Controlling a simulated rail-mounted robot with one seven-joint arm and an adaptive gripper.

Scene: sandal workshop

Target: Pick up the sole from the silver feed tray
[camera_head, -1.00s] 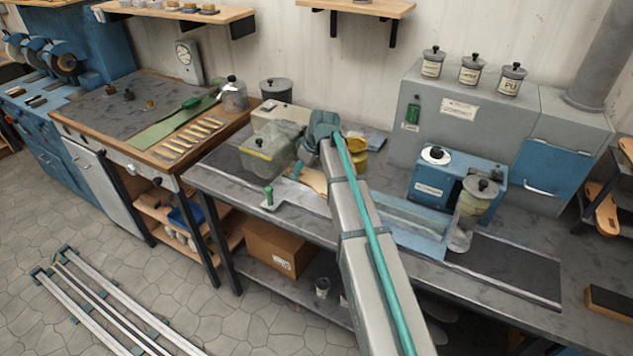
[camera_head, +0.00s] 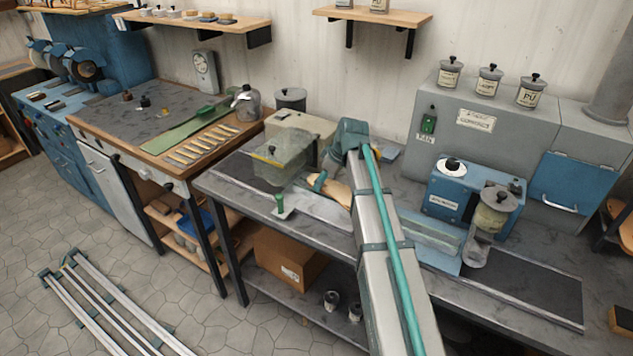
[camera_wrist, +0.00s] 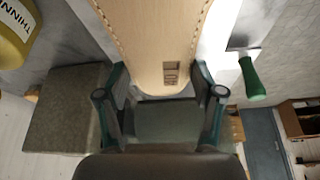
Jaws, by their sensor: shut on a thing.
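The sole (camera_head: 338,191) is a tan, flat piece, partly hidden by my arm in the head view. In the wrist view the sole (camera_wrist: 155,40) has stitching along its edge and a small stamp near the end closest to me. My gripper (camera_wrist: 160,77) has one finger on each side of that end and is shut on it. In the head view only a green part of my gripper (camera_head: 319,181) shows beside the sole. The silver feed tray (camera_head: 318,208) lies below and around the sole, with a green-handled knob at its left. I cannot tell whether the sole touches the tray.
A green handle (camera_wrist: 252,78) is close on the right in the wrist view, and a yellow thinner can (camera_wrist: 14,35) is at top left. A blue machine (camera_head: 468,198) stands to the right on the bench.

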